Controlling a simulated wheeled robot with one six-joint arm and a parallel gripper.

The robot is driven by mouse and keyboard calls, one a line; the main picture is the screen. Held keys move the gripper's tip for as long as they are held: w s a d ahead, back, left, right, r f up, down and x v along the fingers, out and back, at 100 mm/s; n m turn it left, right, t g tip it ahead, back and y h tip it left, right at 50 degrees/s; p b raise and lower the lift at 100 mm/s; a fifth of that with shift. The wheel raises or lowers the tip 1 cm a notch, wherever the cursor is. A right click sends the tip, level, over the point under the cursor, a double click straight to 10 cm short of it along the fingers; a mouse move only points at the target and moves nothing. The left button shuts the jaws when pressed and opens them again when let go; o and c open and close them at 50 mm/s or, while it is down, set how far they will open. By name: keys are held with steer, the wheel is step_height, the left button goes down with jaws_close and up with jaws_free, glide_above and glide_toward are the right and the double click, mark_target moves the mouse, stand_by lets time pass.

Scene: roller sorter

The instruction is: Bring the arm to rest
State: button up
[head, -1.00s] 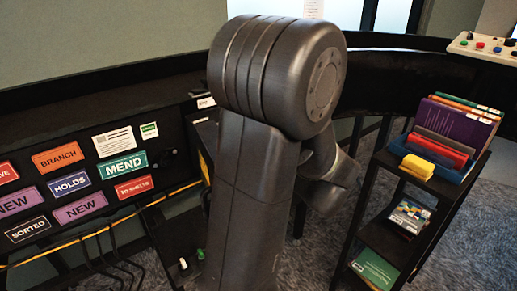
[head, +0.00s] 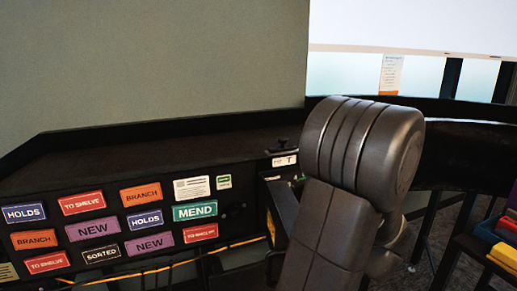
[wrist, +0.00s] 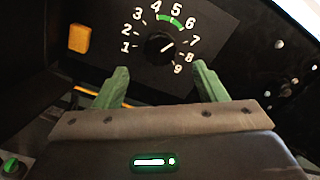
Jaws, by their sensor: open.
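My arm (head: 340,190) stands folded in the right half of the head view, in front of the black desk. My gripper (wrist: 153,88) shows in the wrist view with its two green fingers spread apart and nothing between them. Beyond the fingertips is a black panel with a round dial (wrist: 160,48) numbered 1 to 9, with a green band around 5. The dial's pointer is turned toward the upper right. The fingers appear apart from the dial. In the head view the gripper itself is hidden.
A yellow-orange block (wrist: 79,38) is on the panel left of the dial. A green knob (wrist: 11,165) shows at lower left. Colored label plates, including a MEND sign (head: 195,211), line the desk front. Part of a shelf with books (head: 503,240) shows at far right.

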steer(key=x, duration=0.7)
steer(key=shift+w, duration=0.1)
steer(key=v, duration=1.4)
steer(key=w+a+n+p, duration=0.2)
steer(key=w+n, duration=0.4)
steer(key=n, duration=0.3)
steer(key=w+a+n+p, duration=0.2)
steer(key=w+a+n, duration=0.1)
steer(key=w+n, duration=0.4)
steer(key=n, duration=0.2)
steer(key=shift+n, duration=0.3)
stand_by(0.6)
steer(key=shift+p, duration=0.35)
